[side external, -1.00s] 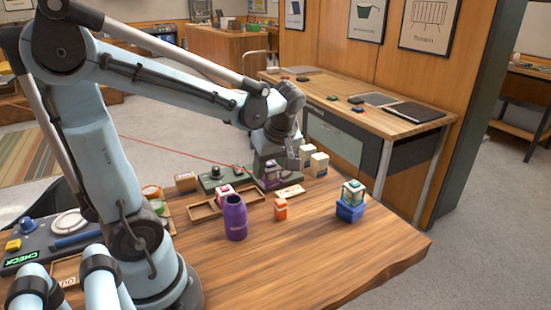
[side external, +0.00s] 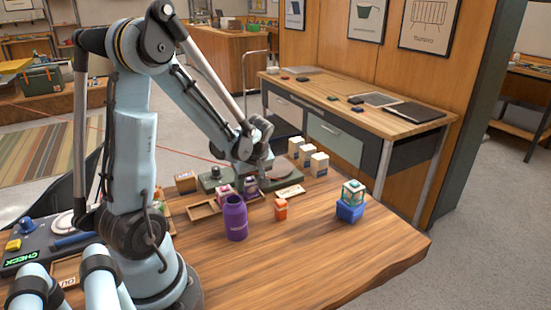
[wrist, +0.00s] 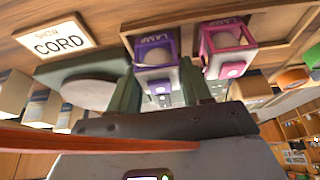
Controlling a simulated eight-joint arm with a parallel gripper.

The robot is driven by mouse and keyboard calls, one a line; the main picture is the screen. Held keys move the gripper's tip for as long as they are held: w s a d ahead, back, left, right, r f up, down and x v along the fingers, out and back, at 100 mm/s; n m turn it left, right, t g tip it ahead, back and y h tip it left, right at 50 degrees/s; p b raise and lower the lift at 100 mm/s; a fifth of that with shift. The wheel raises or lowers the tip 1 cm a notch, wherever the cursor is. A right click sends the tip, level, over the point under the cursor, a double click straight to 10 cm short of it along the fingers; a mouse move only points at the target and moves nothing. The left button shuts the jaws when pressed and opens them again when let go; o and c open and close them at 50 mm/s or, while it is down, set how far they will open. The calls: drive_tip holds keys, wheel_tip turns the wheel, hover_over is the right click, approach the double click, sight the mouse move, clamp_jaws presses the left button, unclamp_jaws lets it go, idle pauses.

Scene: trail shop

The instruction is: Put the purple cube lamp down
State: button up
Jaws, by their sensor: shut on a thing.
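The purple cube lamp (wrist: 155,52) is between the two fingers of my gripper (wrist: 164,92) in the wrist view, and the jaws are shut on it. In the side view the purple lamp (side external: 250,187) is partly hidden by my gripper (side external: 250,178). It is at the right end of the shallow wooden tray (side external: 203,211), beside a pink cube lamp (side external: 224,193). The pink lamp also shows in the wrist view (wrist: 228,48), just right of the purple one with a small gap. I cannot tell whether the purple lamp touches the tray floor.
A purple bottle (side external: 235,218) and an orange item (side external: 280,209) stand in front of the tray. A "SHOW CORD" sign (wrist: 58,38) lies to one side. A teal cube lamp (side external: 353,191) sits on a blue block (side external: 350,211). The front right tabletop is clear.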

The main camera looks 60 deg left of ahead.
drive_tip(key=shift+f, duration=0.3)
drive_tip(key=o, duration=0.8)
drive_tip(key=v, duration=1.2)
drive_tip(key=d+m+t+h, duration=0.4)
drive_tip(key=d+m+t, duration=0.3)
drive_tip(key=d+m, duration=1.1)
drive_tip(key=shift+w, duration=0.25)
drive_tip(key=shift+r, duration=0.15)
